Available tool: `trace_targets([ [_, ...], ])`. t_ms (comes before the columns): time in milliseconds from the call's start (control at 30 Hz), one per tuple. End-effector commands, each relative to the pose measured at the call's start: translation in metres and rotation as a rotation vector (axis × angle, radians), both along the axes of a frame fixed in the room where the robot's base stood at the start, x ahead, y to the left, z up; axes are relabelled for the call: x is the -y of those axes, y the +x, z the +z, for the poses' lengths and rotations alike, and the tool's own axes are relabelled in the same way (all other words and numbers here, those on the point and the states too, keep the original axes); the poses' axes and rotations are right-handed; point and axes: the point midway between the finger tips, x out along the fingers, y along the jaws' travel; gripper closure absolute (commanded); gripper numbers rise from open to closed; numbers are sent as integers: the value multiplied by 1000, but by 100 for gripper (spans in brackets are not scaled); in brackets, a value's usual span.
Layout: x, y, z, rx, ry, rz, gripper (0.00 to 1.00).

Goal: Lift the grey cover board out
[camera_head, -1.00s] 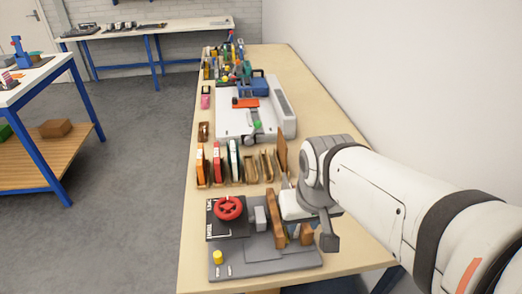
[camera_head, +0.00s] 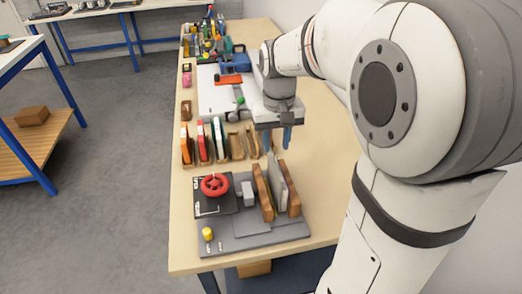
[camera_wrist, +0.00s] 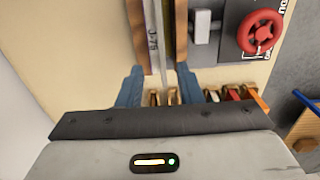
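The grey cover board (camera_head: 279,186) stands upright on edge between two brown wooden side pieces (camera_head: 263,192) on the grey base plate (camera_head: 266,238). In the wrist view it is a thin upright strip (camera_wrist: 158,40) with small dark markings, between brown sides. My gripper (camera_head: 277,138) is in the air near the far end of the board, with blue fingers pointing down. In the wrist view the fingers (camera_wrist: 159,72) are apart, one on each side of the board's line. No contact with the board shows.
A red handwheel (camera_head: 214,185) on a black plate and a yellow knob (camera_head: 207,233) sit left of the board. A rack (camera_head: 235,147) with several upright pieces stands beyond it. The bench right of the holder is clear up to the wall.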

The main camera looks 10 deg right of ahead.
Motion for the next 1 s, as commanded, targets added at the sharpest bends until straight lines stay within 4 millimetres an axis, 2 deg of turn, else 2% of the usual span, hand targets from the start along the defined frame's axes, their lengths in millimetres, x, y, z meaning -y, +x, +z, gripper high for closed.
trace_targets([
  [200,-1,2,-22,-7,0,1,67],
  [467,-3,-9,-56,-9,0,1,67],
  [600,-3,-8,-73,-7,0,1,67],
  [867,-4,-8,-78,-3,0,2,67],
  [1000,-4,-8,-77,-3,0,2,76],
])
